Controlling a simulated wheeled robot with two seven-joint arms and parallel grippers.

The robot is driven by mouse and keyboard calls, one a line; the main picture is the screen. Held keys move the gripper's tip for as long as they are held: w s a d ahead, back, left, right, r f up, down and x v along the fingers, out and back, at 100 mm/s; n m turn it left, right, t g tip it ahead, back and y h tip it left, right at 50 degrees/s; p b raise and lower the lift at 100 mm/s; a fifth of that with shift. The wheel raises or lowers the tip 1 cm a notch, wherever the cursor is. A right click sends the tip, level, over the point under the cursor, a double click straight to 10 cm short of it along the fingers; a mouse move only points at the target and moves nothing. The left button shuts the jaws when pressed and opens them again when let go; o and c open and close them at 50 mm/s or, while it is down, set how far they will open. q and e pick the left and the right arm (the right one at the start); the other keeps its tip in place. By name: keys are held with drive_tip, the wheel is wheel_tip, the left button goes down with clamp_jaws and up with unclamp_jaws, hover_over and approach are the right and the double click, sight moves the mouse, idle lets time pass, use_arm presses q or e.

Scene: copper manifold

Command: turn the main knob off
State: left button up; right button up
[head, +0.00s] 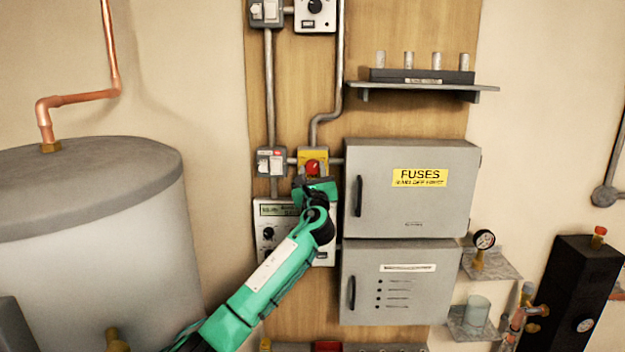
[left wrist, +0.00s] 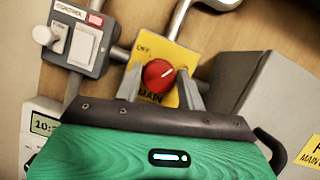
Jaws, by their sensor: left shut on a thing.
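The main knob (head: 313,167) is a red round knob on a yellow plate on the wooden board, left of the fuse box. In the left wrist view the red knob (left wrist: 158,73) has a pale pointer line slanting to the upper right. Its yellow plate (left wrist: 147,50) reads "OFF" at the upper left and "MAIN" below. My left gripper (head: 314,182) reaches up to it from below. In the left wrist view the fingers (left wrist: 160,85) stand on either side of the knob, shut on it. My right gripper is not in view.
The grey fuse box (head: 410,185) stands out just right of the knob. A grey switch box (head: 271,161) is close on its left. A panel with a display (head: 270,210) lies behind my left arm. A shelf (head: 430,87) juts out at upper right.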

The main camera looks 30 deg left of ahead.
use_arm(q)
drive_tip(key=n+g+b, duration=0.1)
drive_tip(key=n, duration=0.1)
drive_tip(key=n+y+b, duration=0.1)
drive_tip(key=n, duration=0.1)
drive_tip(key=n+g+b, duration=0.1)
drive_tip(key=n+b, duration=0.1)
drive_tip(key=shift+w+d+f+n+g+y, duration=0.1)
drive_tip(key=shift+f+n+g+y, duration=0.2)
drive_tip(key=shift+y, duration=0.1)
drive_tip(key=n+b, duration=0.1)
drive_tip(key=n, duration=0.1)
drive_tip(key=n+g+b, duration=0.1)
drive_tip(key=n, duration=0.1)
drive_tip(key=n+g+b, duration=0.1)
drive_tip(key=shift+r+n, duration=0.25)
drive_tip(key=shift+n, duration=0.15)
drive_tip(key=n, duration=0.1)
drive_tip(key=n+g+b, duration=0.1)
drive_tip(key=n, duration=0.1)
drive_tip(key=shift+d+r+n+g, duration=0.1)
drive_tip(key=shift+r+n+g, duration=0.05)
drive_tip(key=shift+n+g, duration=0.15)
drive_tip(key=shift+r+n+g+h, duration=0.15)
drive_tip(key=shift+n+g+h, duration=0.25)
drive_tip(key=shift+n, duration=1)
drive_tip(key=shift+r, duration=0.1)
drive_tip(key=o, duration=1)
drive_tip(key=shift+c, duration=0.2)
drive_tip(key=shift+w+f, duration=0.2)
